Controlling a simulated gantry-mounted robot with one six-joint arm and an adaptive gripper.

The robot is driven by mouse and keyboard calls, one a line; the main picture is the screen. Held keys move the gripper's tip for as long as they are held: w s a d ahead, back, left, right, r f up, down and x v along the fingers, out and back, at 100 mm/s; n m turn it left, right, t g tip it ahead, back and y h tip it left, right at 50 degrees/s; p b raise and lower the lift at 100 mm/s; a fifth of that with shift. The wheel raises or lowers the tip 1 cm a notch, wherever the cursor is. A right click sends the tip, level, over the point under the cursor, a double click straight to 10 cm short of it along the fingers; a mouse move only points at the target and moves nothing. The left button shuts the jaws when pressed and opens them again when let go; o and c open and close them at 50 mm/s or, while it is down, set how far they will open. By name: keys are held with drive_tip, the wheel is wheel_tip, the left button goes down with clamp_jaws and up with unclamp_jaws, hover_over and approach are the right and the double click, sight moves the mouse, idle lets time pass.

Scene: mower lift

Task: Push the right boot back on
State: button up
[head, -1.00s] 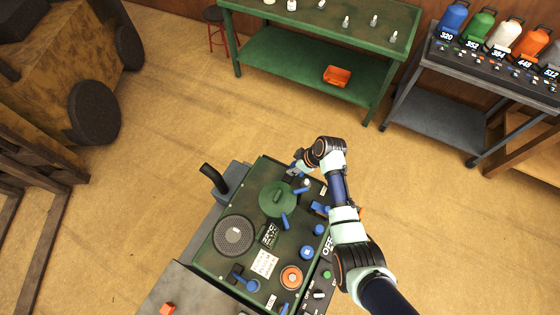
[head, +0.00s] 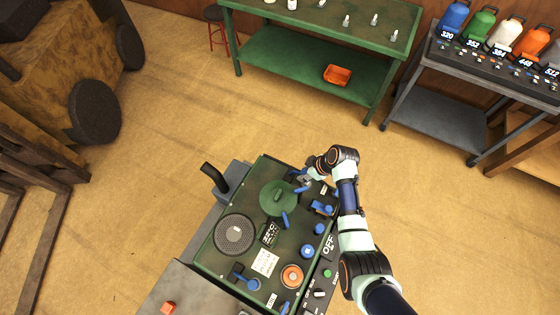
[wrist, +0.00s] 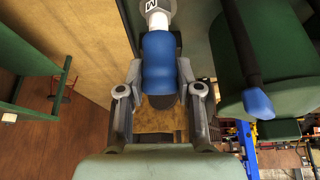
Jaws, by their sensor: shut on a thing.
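In the wrist view, my gripper (wrist: 160,92) is shut on a blue sleeve-like piece, which looks like the boot (wrist: 160,58). Its near end is dark. Its far end meets a white hexagonal piece (wrist: 158,10) with a black mark; I cannot tell how far it sits on it. In the head view, my gripper (head: 304,180) is at the far right part of the green machine top (head: 213,262), beside the round green tank (head: 278,198). The held boot is mostly hidden there by the gripper and wrist.
A dark rod with a blue tip (wrist: 257,103) is close to the right of my gripper. Blue knobs (head: 319,229), a round grille (head: 234,236) and an orange ring (head: 291,276) crowd the machine top. A green bench (head: 310,65) stands behind; the floor between is clear.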

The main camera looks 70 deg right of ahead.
drive_tip(key=shift+s+a+f+b, duration=0.1)
drive_tip(key=shift+s+f+b, duration=0.45)
drive_tip(key=shift+s+f, duration=0.4)
drive_tip(key=o, duration=0.8)
drive_tip(key=shift+s+f, duration=0.1)
wheel_tip(320, 180, up, 7)
drive_tip(key=p, duration=0.6)
drive_tip(key=shift+p, duration=0.3)
